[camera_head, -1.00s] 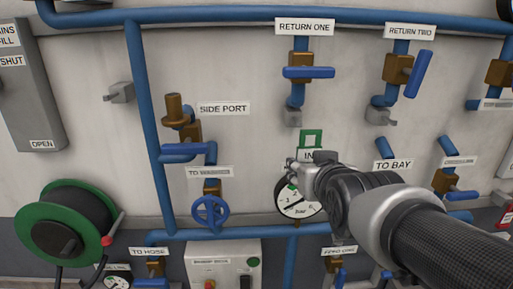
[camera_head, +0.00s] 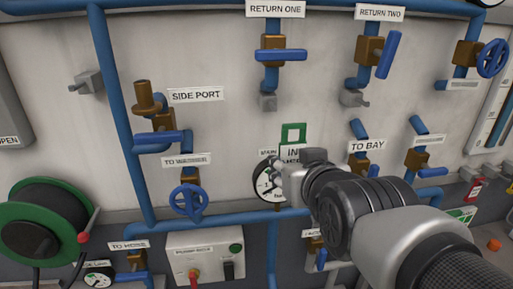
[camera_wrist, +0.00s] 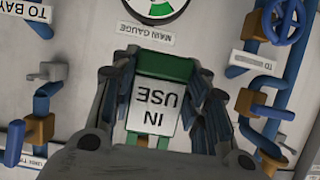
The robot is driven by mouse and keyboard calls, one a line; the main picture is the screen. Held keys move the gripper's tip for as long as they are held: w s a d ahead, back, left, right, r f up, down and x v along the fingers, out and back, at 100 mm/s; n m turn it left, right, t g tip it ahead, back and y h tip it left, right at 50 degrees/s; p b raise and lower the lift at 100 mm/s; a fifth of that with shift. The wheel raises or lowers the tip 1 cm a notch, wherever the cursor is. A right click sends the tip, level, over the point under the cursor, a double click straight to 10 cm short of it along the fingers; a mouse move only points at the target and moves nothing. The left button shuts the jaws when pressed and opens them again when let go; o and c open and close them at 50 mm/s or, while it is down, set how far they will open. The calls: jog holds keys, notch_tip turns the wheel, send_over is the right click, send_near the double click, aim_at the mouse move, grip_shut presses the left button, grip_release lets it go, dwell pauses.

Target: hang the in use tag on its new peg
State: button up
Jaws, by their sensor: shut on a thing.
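The in use tag has a green frame with a white plate reading IN USE. In the head view its green loop (camera_head: 293,134) stands up above my gripper (camera_head: 288,172), in front of the wall. In the wrist view the tag (camera_wrist: 154,102) sits between the two dark fingers of my gripper (camera_wrist: 165,78), which is shut on it. Grey blocks with short pegs are on the wall: a left peg (camera_head: 88,82), one under RETURN ONE (camera_head: 268,102) and one under RETURN TWO (camera_head: 352,98). All three look bare. I cannot tell which is the new peg.
Blue pipes (camera_head: 117,120) and valves, such as the SIDE PORT valve (camera_head: 160,138), stand out from the wall. The main gauge (camera_head: 267,182) is partly behind my gripper. A green hose reel (camera_head: 45,225) is at lower left. Bare wall (camera_head: 215,55) lies between SIDE PORT and RETURN ONE.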

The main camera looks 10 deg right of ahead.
jog(key=shift+r, duration=0.25)
jog(key=shift+s, duration=0.15)
jog(key=s, duration=0.6)
jog(key=shift+s+r+b, duration=0.2)
jog(key=shift+s+b, duration=0.2)
dwell(0.4)
dwell(0.9)
